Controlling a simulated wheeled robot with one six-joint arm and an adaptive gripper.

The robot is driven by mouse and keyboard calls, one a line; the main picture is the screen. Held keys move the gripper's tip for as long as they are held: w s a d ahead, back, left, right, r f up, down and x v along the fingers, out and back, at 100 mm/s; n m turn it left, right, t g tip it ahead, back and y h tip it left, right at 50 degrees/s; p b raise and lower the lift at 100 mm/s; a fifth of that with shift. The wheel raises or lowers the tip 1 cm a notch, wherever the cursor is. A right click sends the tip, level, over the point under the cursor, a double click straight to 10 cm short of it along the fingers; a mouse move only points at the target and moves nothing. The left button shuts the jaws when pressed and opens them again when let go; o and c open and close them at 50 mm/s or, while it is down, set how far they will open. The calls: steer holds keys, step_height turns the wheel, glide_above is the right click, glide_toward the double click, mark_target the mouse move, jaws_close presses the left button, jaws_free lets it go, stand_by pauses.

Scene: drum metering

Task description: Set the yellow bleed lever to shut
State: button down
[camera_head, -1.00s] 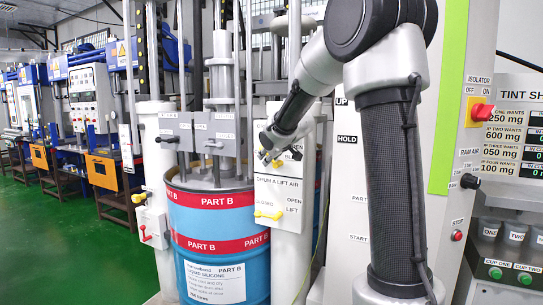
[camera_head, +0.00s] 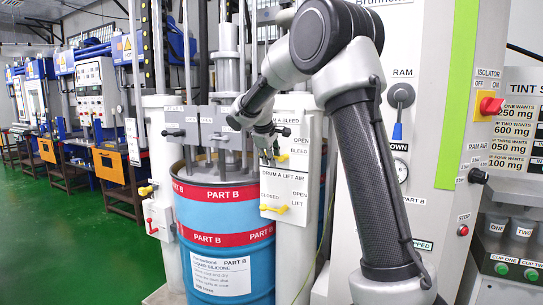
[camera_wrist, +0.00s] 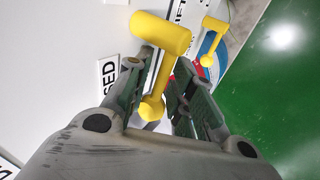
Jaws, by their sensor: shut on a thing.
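The yellow bleed lever (camera_head: 283,157) is on the white panel marked BLEED, partly hidden behind my gripper (camera_head: 268,158) in the head view. An OPEN label is at the panel's upper right. In the wrist view the bleed lever (camera_wrist: 162,70) has a thick yellow end and a thin stem ending in a ball. It lies between the fingers of my gripper (camera_wrist: 165,92), which is shut on it. A label ending in "SED" (camera_wrist: 109,74) is on the panel beside it. I cannot tell the lever's exact setting.
A second yellow lever (camera_head: 274,209) is on the DRUM A LIFT AIR panel (camera_head: 285,187) just below; it also shows in the wrist view (camera_wrist: 211,42). A blue PART B drum (camera_head: 225,240) stands left of the panels. A blue-handled RAM lever (camera_head: 399,115) is to the right.

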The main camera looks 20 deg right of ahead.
steer(key=shift+w+a+f+g+h, duration=0.1)
steer(key=shift+w+a+g+h, duration=0.1)
steer(key=shift+g+h, duration=0.1)
stand_by(0.4)
steer(key=c, duration=1.5)
jaws_free()
steer(key=shift+f, duration=0.1)
steer(key=v, duration=1.2)
